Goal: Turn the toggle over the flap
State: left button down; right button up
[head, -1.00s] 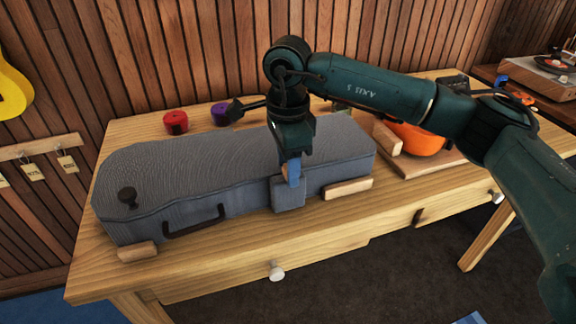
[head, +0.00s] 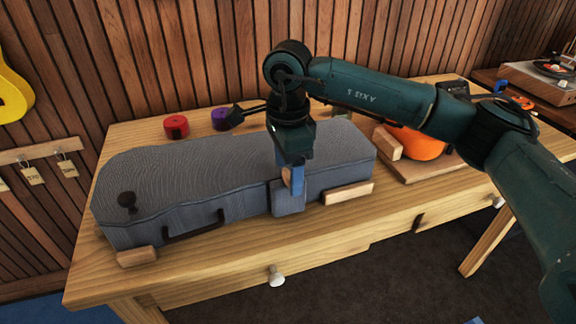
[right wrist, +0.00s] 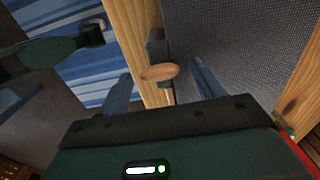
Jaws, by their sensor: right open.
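The long grey case (head: 180,165) lies closed on the wooden workbench, with a dark handle (head: 193,225) on its front. A grey-blue flap (head: 288,202) hangs over the case's front edge. My right gripper (head: 292,187) points down at the flap, its blue fingers in front of the flap's upper part. In the right wrist view, the oval wooden toggle (right wrist: 160,72) sits between the two open, spread fingers, apart from both. Its long side runs across the gap between them. In the head view the fingers largely hide it. My left gripper is not in view.
Wooden blocks (head: 137,256) (head: 348,193) stand against the case's front. A dark knob (head: 127,200) is on the lid's left end. An orange body (head: 415,142) rests on a board at right.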

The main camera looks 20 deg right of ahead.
aim_at(288, 174)
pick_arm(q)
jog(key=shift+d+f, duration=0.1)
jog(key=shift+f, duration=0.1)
pick_arm(e)
notch_tip(288, 174, up, 13)
dwell(0.3)
jog(key=shift+r, duration=0.1)
